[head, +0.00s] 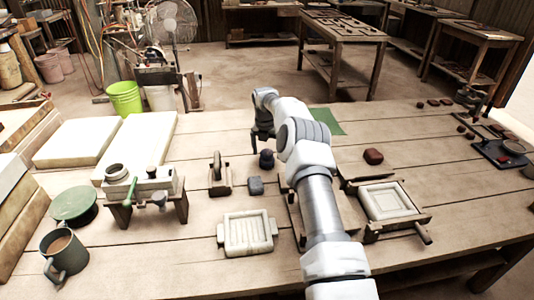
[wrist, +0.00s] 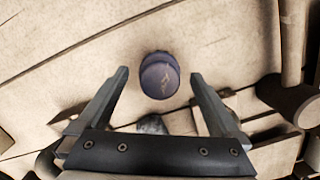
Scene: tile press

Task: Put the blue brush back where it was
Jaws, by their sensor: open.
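A dark blue rounded object (head: 266,159) stands on the table just below my gripper (head: 262,142). It may be the blue brush, but I cannot make out bristles or a handle. In the wrist view the dark blue object (wrist: 160,76) shows from above, between and slightly beyond the fingertips. My gripper (wrist: 158,82) is open, with a gap on both sides of the object and nothing held. A smaller blue-grey block (head: 256,186) sits nearer on the table. My arm hides part of the table to the right.
A wooden stand with a handle (head: 220,178) is left of the block. A pale grooved tray (head: 247,234) lies in front. A framed press (head: 388,200) and a dark red lump (head: 373,157) are on the right. A green sheet (head: 326,121) lies behind my arm.

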